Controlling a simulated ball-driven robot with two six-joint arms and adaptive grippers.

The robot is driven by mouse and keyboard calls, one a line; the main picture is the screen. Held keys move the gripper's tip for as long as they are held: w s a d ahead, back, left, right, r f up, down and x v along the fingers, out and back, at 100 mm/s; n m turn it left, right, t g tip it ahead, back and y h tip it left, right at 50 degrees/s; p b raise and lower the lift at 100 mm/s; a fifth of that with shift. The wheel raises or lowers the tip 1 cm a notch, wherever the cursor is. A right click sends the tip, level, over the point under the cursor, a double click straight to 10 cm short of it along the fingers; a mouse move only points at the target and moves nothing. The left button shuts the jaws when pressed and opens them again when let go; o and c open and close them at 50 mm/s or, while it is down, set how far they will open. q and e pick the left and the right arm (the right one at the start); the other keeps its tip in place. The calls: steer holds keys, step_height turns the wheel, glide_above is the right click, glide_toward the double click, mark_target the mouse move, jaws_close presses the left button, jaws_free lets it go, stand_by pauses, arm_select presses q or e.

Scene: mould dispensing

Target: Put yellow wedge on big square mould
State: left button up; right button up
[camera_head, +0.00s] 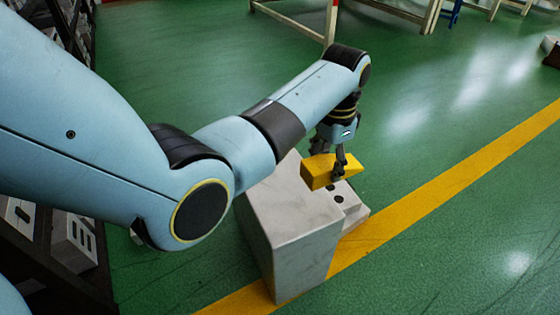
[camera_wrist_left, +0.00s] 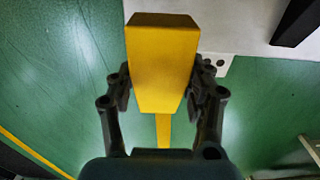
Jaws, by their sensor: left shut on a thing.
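The yellow wedge (camera_head: 318,172) is held in my left gripper (camera_head: 331,160), which points down from the end of my left arm. In the left wrist view, the wedge (camera_wrist_left: 162,65) sits between the two dark fingers of the gripper (camera_wrist_left: 160,90). The big square mould (camera_head: 290,222) is a pale grey block standing on the floor, with a lower ledge at its far right side. In the head view the wedge overlaps this ledge; how high it is above it I cannot tell. In the wrist view, a grey surface (camera_wrist_left: 235,22) lies right of the wedge. My right gripper is not in view.
A yellow floor stripe (camera_head: 430,195) runs behind and right of the mould. Dark shelving with grey blocks (camera_head: 73,240) stands at the left. A white-legged table frame (camera_head: 290,25) is at the back.

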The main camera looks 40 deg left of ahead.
arm_select(q)
steer(key=s+a+f+b, duration=0.1)
steer(key=a+f, duration=0.1)
steer(key=a, duration=0.1)
steer(key=s+a+f+b, duration=0.1)
steer(key=a+f, duration=0.1)
steer(key=a, duration=0.1)
steer(key=s+a+f+b, duration=0.1)
steer(key=a+f, duration=0.1)
steer(key=a, duration=0.2)
steer(key=shift+s+f, duration=0.2)
steer(key=shift+s, duration=0.15)
steer(key=shift+f, duration=0.15)
step_height(320, 180, down, 3)
steer(key=shift+d+f+b, duration=0.1)
steer(key=shift+b, duration=0.95)
steer(key=shift+f, duration=0.1)
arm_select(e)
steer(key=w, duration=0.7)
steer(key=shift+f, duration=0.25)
arm_select(q)
steer(key=o, duration=1.4)
steer(key=shift+f, duration=0.15)
steer(key=shift+c, duration=0.2)
